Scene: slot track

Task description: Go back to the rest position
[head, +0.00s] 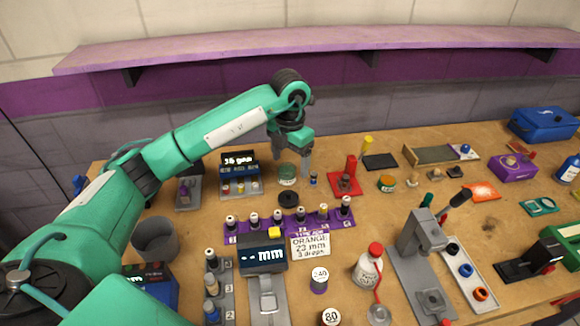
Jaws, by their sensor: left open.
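My left gripper (292,164) hangs from the green left arm over the back middle of the workbench, fingers pointing down. Its two fingers are apart and nothing shows held between them. A small green-lidded jar (287,175) is just below and behind the fingers, and a small dark bottle (313,179) stands close to the right finger. Whether the fingers touch either one cannot be told. My right gripper is not in view.
A purple rack (290,233) of several bottles stands mid-bench, with a printed card (310,246) in front. A grey device with a display (263,256) and a metal stand (420,270) are nearer. A grey cup (155,238) sits beside my left arm. A shelf (330,40) runs above.

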